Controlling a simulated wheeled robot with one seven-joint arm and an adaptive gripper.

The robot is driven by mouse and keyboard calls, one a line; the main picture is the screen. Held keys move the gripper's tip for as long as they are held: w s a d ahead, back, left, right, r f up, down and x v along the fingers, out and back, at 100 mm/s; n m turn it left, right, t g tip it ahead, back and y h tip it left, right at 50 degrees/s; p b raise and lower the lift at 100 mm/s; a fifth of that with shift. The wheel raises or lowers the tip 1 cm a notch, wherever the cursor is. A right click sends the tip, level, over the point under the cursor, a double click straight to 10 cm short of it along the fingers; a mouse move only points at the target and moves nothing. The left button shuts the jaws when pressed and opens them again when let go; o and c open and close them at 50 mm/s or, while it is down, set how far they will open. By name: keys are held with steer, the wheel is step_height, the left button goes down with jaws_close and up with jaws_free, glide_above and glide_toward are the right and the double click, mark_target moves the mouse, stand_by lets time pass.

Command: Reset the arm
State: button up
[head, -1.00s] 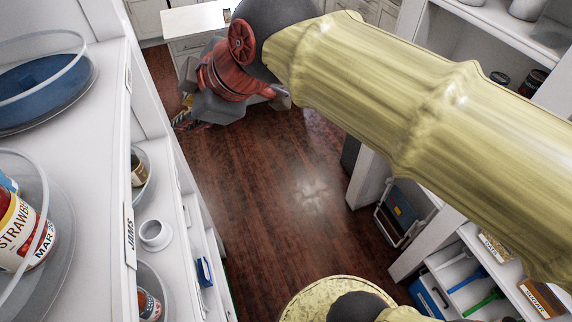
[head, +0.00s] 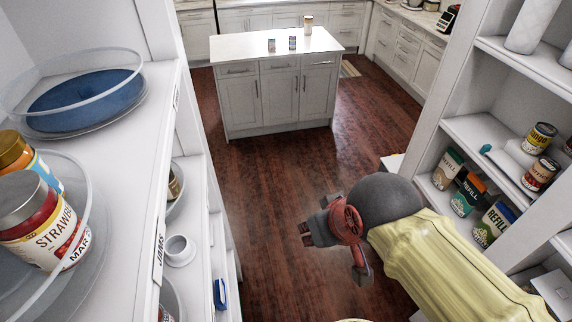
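My arm reaches in from the lower right of the head view, with its pale yellow sleeve, dark grey joint and red wrist. My gripper (head: 318,230) is at the arm's end, above the dark wooden floor between the shelves. It points to the left and is small in the view. I see nothing held in it, but its fingers are too unclear to tell whether they are open or shut. It is apart from both shelf units.
Left shelves (head: 128,190) hold a blue-based clear turntable (head: 88,92) and a strawberry jam jar (head: 42,222). A white island (head: 275,98) stands ahead. The floor (head: 270,180) between is clear.

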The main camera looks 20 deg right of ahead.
step_height(320, 180, down, 16)
steer(key=b, duration=1.5)
steer(key=shift+b, duration=0.4)
